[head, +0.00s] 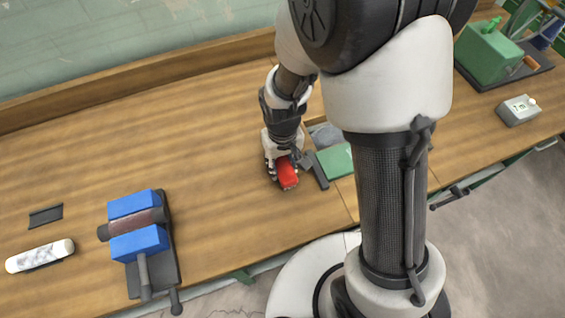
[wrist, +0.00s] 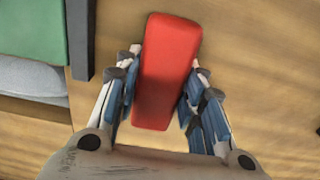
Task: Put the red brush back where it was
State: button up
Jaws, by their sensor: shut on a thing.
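The red brush (head: 288,174) is a small red block in the head view, at the middle of the wooden bench. In the wrist view the red brush (wrist: 167,70) stands out long and slightly tilted between the fingers. My gripper (head: 276,168) is shut on it, with a finger on each side; it also shows in the wrist view (wrist: 160,92). The brush is at or close above the bench top; I cannot tell whether it touches. Its underside is hidden.
A dark bar (head: 315,170) and a green block (head: 336,161) lie just right of the brush. A blue-jawed vise (head: 139,240), a white cylinder (head: 40,256) and a dark flat piece (head: 46,215) are at the left. A green machine (head: 488,55) stands far right. The bench between vise and brush is clear.

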jog(key=o, duration=1)
jog(key=shift+f, duration=0.1)
notch_tip(320, 180, up, 12)
jog(key=p, duration=0.4)
notch_tip(320, 180, up, 12)
jog(key=m+t, duration=0.1)
jog(key=t, duration=0.1)
send_over(282, 163)
jog(key=s+d, duration=0.4)
jog(key=d, duration=0.2)
jog(key=s+d+r+t, duration=0.1)
jog(key=s+r, duration=0.1)
jog(key=s, duration=0.1)
jog(key=s+d+r+m, duration=0.1)
jog(key=s+d+r, duration=0.1)
jog(key=s, duration=0.1)
jog(key=s+d+r+m+t, duration=0.1)
jog(key=s+d+r, duration=0.1)
jog(key=s, duration=0.1)
jog(key=shift+s+t, duration=0.3)
